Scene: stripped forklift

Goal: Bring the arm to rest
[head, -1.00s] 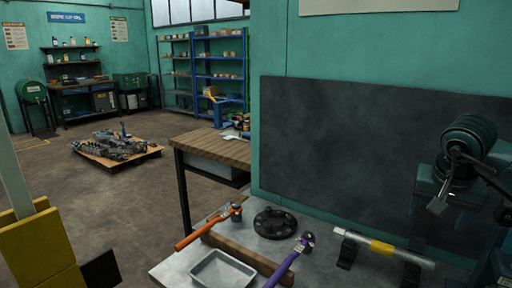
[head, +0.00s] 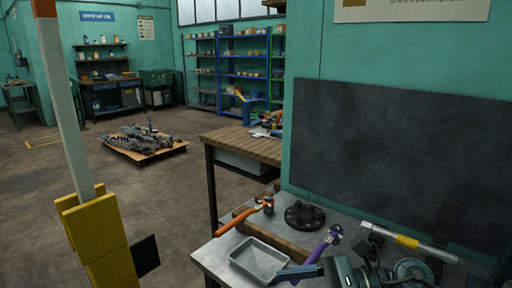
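My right arm comes in low at the right edge of the head view. A dark teal link and a flat blue-grey part, which seems to be the end of my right gripper (head: 300,272), lie low over the front of the grey bench (head: 212,262). This part is close to the tray and the purple-handled tool in the picture. Whether it touches them cannot be told. Its fingers cannot be made out clearly, and nothing is seen held. My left gripper is not in view.
The bench carries a metal tray (head: 258,259), an orange-handled tool (head: 237,218), a purple-handled tool (head: 320,250), a black round flange (head: 305,215) and a silver cylinder with a yellow band (head: 405,241). A yellow block with a tall post (head: 97,240) stands left.

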